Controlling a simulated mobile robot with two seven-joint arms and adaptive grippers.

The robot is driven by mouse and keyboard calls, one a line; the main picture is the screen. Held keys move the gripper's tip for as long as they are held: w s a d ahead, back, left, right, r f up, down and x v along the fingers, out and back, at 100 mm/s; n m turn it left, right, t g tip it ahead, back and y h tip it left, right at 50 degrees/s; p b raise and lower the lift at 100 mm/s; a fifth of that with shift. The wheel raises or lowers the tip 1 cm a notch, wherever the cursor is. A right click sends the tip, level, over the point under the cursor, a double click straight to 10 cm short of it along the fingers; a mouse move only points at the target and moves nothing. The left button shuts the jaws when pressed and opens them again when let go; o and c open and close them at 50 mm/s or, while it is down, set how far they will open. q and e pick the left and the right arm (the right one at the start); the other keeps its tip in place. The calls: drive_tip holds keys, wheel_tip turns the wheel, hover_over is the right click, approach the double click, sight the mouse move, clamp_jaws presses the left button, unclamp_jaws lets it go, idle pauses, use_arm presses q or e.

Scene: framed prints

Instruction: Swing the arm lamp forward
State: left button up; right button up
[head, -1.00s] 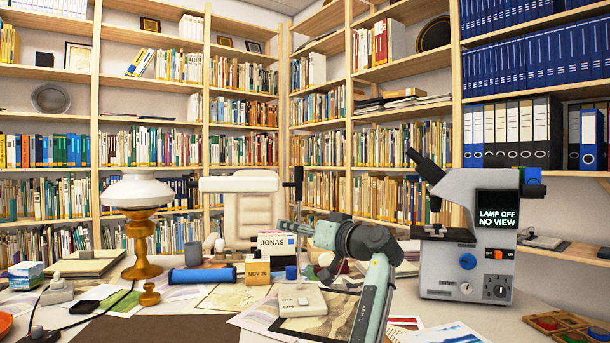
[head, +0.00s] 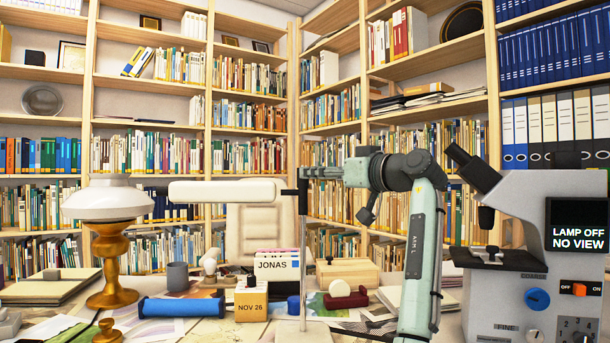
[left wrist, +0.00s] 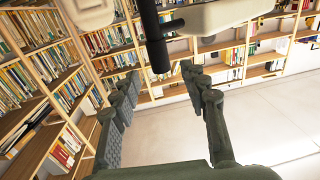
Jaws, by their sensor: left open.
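The arm lamp has a long white shade (head: 222,191) lying level, pointing left from a dark joint on a thin upright post (head: 303,260). My left gripper (head: 312,173) is at the post's top, just right of the shade's joint; its fingers are small and partly hard to make out there. In the left wrist view the left gripper (left wrist: 160,82) is open and empty, fingers spread. The black post (left wrist: 155,40) reaches down toward the gap between the fingertips, and the white shade (left wrist: 215,17) shows at upper right. Contact cannot be told. My right gripper is not in view.
A microscope (head: 540,240) with a screen reading "LAMP OFF NO VIEW" stands at right, close to my left arm. A brass lamp (head: 110,245) with a white shade stands at left. A blue roll (head: 182,306), date block (head: 251,302) and papers clutter the desk. Bookshelves line the back.

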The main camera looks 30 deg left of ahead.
sight(303, 183)
use_arm(q)
drive_tip(key=x, duration=0.6)
drive_tip(key=shift+a, duration=0.1)
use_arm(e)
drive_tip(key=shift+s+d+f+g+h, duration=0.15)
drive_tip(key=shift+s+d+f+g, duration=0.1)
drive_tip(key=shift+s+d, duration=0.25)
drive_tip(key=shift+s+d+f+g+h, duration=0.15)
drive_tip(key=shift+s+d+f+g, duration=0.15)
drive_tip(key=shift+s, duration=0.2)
use_arm(q)
drive_tip(key=shift+c, duration=0.2)
clamp_jaws()
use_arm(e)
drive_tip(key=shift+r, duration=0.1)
